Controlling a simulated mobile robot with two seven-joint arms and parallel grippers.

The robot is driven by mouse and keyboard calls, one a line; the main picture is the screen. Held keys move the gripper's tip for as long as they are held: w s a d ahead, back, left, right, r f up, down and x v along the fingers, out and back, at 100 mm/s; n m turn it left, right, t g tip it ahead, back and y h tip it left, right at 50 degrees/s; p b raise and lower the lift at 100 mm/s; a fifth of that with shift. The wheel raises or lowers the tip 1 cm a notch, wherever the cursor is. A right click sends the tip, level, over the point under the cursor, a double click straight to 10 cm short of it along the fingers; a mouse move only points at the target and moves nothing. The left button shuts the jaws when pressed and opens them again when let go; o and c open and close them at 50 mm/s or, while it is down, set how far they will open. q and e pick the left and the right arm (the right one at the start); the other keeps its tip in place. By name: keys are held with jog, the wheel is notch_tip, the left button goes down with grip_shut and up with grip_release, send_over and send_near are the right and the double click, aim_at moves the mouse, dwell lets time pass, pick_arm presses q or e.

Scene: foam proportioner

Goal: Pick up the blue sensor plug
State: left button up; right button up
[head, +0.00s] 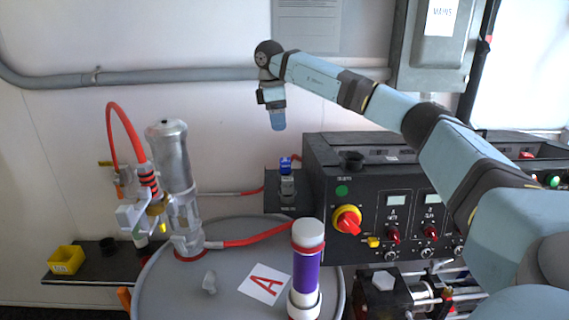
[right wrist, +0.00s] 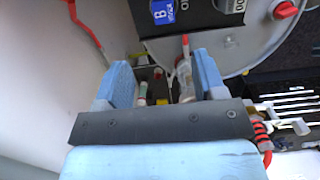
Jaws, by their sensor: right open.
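The blue sensor plug (head: 286,164) appears as a small blue piece on a dark bracket (head: 273,204) at the left side of the control box. In the right wrist view a blue face marked B (right wrist: 163,12), apparently the same plug, shows at the top edge on a dark plate. My right gripper (head: 278,122) points down, above and slightly left of the plug, and clear of it. In the right wrist view its two blue fingers (right wrist: 165,80) are apart, with nothing held between them. My left gripper is not in view.
A grey plug (head: 288,186) sits just in front of the blue one. The control box (head: 330,180) stands close on the right. A drum (head: 180,285) carries a metal cylinder (head: 173,155), a red hose and a purple-banded bottle (head: 306,270). The wall behind carries a conduit (head: 190,77).

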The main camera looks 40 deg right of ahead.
aim_at(285, 159)
jog(key=f, duration=0.2)
jog(key=f+p, duration=0.1)
jog(key=f, duration=0.2)
jog(key=s+f, duration=0.1)
jog(key=f, duration=0.1)
jog(key=shift+d+f, duration=0.3)
jog(key=shift+f, duration=0.1)
jog(key=shift+s+f+p, duration=0.1)
jog(key=shift+f+p, duration=0.45)
jog(key=shift+p, duration=0.1)
jog(key=f, duration=0.2)
jog(key=f+p, duration=0.1)
jog(key=shift+s+d+f, duration=0.25)
jog(key=shift+s+f, duration=0.05)
jog(key=shift+f, duration=0.3)
jog(key=c, duration=1)
jog(key=shift+r, duration=0.1)
